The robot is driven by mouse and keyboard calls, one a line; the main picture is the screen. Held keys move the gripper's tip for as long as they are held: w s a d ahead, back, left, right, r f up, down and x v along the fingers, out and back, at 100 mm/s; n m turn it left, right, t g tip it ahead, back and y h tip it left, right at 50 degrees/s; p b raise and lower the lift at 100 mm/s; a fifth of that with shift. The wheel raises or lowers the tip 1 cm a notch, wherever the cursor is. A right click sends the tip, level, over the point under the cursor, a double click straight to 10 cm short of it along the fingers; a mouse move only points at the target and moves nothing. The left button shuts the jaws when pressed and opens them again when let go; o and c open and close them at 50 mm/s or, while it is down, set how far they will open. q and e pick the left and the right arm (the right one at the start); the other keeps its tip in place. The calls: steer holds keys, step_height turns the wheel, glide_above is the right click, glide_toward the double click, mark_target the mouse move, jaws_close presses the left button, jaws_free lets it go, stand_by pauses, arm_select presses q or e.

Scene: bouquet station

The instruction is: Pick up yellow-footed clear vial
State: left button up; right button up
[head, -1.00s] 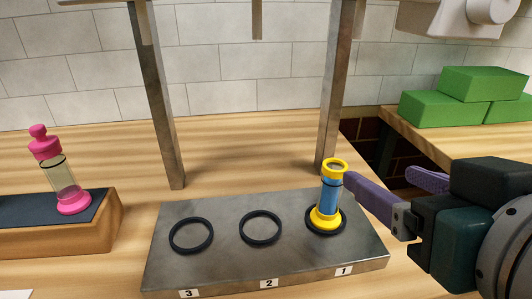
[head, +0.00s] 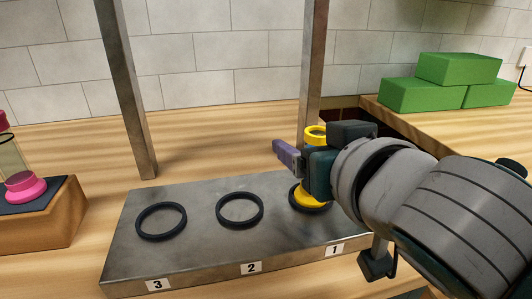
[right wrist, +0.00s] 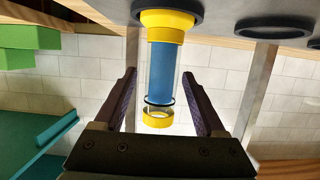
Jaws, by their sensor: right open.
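The yellow-footed clear vial (head: 314,199) stands upright in the ring marked 1 on the metal stand (head: 190,205). It has a yellow foot, a yellow top rim and blue contents. My right gripper (head: 297,152) is at the vial's upper part and hides its middle in the head view. In the right wrist view, which shows the scene upside down, the vial (right wrist: 173,72) is between the two purple fingers of my right gripper (right wrist: 161,74). The fingers are open, with a gap visible on each side of the vial. My left gripper is not in view.
Rings 2 (head: 240,210) and 3 (head: 161,221) on the stand are empty. A pink-footed clear vial (head: 24,187) stands on a wooden block (head: 50,225) at the left. Metal posts (head: 126,90) rise behind the stand. Green blocks (head: 458,68) are stacked at the back right.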

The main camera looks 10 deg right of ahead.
steer(key=shift+w+f, duration=0.15)
steer(key=shift+w, duration=0.2)
steer(key=shift+c, duration=0.2)
jaws_close()
stand_by(0.5)
